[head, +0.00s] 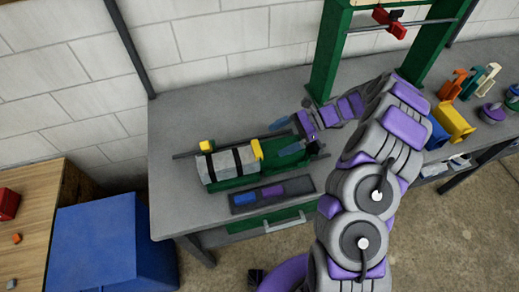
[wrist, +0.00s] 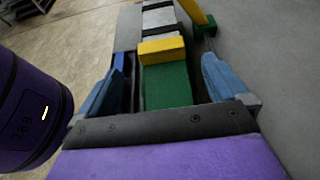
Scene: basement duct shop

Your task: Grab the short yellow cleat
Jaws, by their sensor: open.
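A short yellow block (head: 257,148), which looks like the short yellow cleat, stands at the right end of a grey cylinder with black bands (head: 223,165). In the wrist view this yellow block (wrist: 162,50) lies ahead, between the lines of my fingers, above a green block (wrist: 167,86). A second yellow piece (head: 207,146) is at the cylinder's far left; it looks longer in the wrist view (wrist: 198,14). My gripper (head: 287,137) is open, with its blue fingers just right of the near yellow block. It also shows empty in the wrist view (wrist: 164,62).
A dark tray (head: 242,208) with blue and purple pieces lies in front of the green base (head: 232,183). A green frame (head: 325,55) rises behind my arm. Coloured bins (head: 453,121) stand at the right. Bare grey bench top (head: 175,120) lies at the left back.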

